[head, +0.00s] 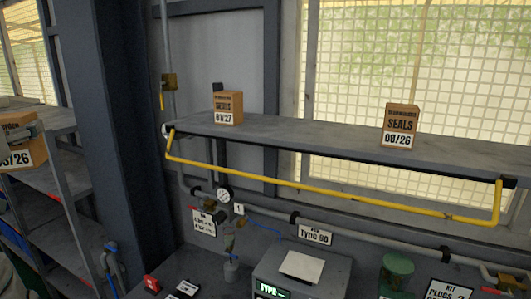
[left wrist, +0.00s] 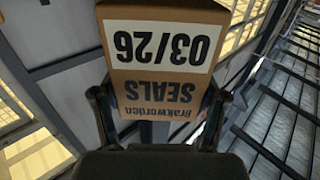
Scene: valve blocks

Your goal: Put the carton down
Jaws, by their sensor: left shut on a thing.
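A brown carton labelled "SEALS 03/26" (left wrist: 160,75) fills the top middle of the left wrist view, its print upside down there. My left gripper (left wrist: 160,97) is shut on it, one dark finger on each side. In the head view a carton with a label ending in "3/26" (head: 30,156) shows at the left edge, partly cut off, with a grey finger-like part across it; it appears to be the same carton, held in front of the left shelving. My right gripper is not in view.
A grey wall shelf (head: 300,142) with a yellow rail (head: 330,193) holds a "SEALS 01/27" carton (head: 228,108) and a "SEALS 08/26" carton (head: 401,126), with free room between. Grey shelving (head: 60,190) stands left, beside a dark post (head: 125,130).

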